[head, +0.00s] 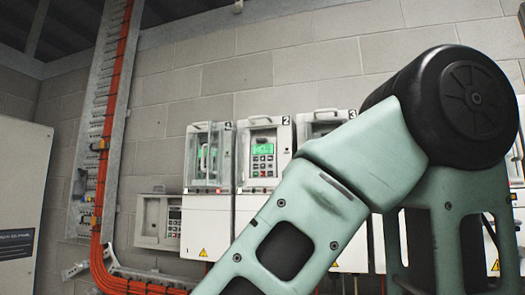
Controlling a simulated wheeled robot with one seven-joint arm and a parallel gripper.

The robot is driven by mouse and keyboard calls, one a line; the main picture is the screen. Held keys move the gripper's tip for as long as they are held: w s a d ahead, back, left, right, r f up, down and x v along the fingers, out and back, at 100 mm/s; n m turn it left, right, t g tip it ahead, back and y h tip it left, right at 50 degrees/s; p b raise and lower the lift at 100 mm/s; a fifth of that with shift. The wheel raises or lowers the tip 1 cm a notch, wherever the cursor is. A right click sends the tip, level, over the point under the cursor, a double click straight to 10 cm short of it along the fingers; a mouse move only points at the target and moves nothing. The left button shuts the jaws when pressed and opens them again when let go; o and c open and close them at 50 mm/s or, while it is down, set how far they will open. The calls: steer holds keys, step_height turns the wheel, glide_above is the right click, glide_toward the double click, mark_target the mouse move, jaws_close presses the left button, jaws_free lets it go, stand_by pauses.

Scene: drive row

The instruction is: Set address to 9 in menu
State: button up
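Several white drive units hang in a row on the block wall in the head view. The left drive (207,190) has a clear cover over its panel, with a green lit display behind it. The drive marked 2 (264,165) shows a lit green display (263,150) above a keypad (263,164); the menu text is too small to read. The drive marked 3 (322,123) is mostly hidden behind my green arm. My gripper is outside the picture.
A grey keypad box (158,221) is mounted low, left of the drives. Orange cables (104,170) run down a perforated tray (88,150). A pale cabinet (22,190) stands at the far left. My arm fills the right foreground.

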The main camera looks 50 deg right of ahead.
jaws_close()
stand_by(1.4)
